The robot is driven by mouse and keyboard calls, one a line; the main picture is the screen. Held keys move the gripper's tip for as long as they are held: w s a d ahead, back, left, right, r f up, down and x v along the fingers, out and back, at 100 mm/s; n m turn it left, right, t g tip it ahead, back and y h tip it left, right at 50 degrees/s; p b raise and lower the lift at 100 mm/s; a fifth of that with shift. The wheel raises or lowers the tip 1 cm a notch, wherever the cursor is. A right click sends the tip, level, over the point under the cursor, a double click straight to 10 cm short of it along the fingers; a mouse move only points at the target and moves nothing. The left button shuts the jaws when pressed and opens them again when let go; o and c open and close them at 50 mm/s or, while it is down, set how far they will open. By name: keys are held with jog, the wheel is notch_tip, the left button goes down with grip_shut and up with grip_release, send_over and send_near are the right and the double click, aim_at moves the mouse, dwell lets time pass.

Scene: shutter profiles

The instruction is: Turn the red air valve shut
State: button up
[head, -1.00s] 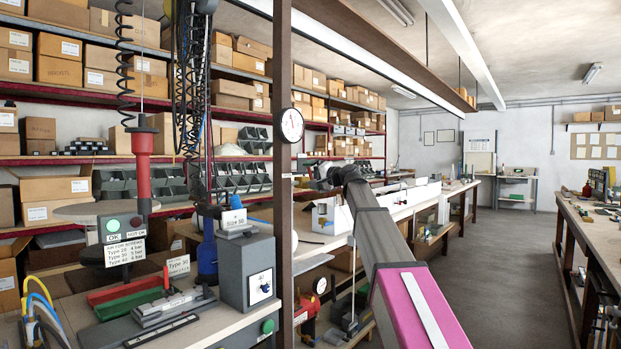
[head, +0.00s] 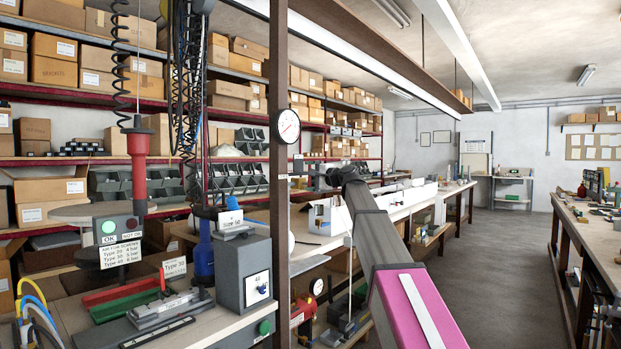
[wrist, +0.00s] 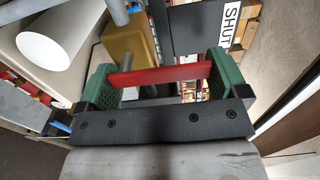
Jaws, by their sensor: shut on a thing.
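In the wrist view, the red valve lever (wrist: 170,75) lies across the picture between the two green finger pads of my gripper (wrist: 160,82). My gripper is shut on it, one pad at each end. A brass-coloured body (wrist: 126,36) with a grey rod sits just beyond the lever. A white label reading SHUT (wrist: 229,27) is on a dark surface at the upper right, apart from the lever. In the head view, my gripper and the lever cannot be made out; my arm reaches away toward the bench.
In the wrist view, a white cylinder (wrist: 45,38) is close at the upper left. In the head view, a dark post (head: 281,200) carries a round gauge (head: 287,125) left of my arm. A grey box (head: 244,274) stands on the near bench. The floor on the right (head: 490,260) is clear.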

jog(key=o, duration=0.9)
jog(key=shift+o, duration=0.2)
jog(key=v, duration=1.1)
jog(key=s+d+f+n+g+h, duration=0.1)
jog(key=s+f+h, duration=0.1)
jog(key=f, duration=1.1)
jog(key=s+d+f+n+g+h, duration=0.1)
jog(key=s+f+g+h, duration=0.15)
jog(key=f, duration=1.05)
jog(key=s+d+f+n+g+h, duration=0.1)
jog(key=s+f+h, duration=0.2)
jog(key=f, duration=1)
jog(key=s+d+f+n+g+h, duration=0.2)
jog(key=s+d+f+g+h, duration=0.1)
jog(key=s+f, duration=0.8)
jog(key=s+d+f+n+g+h, duration=0.2)
jog(key=s+d+f, duration=0.4)
jog(key=s+f, duration=0.6)
notch_tip(320, 180, down, 6)
jog(key=shift+s+r+n+g+h, duration=0.1)
jog(key=shift+s+n+g+h, duration=0.25)
jog(key=shift+g+h, duration=0.45)
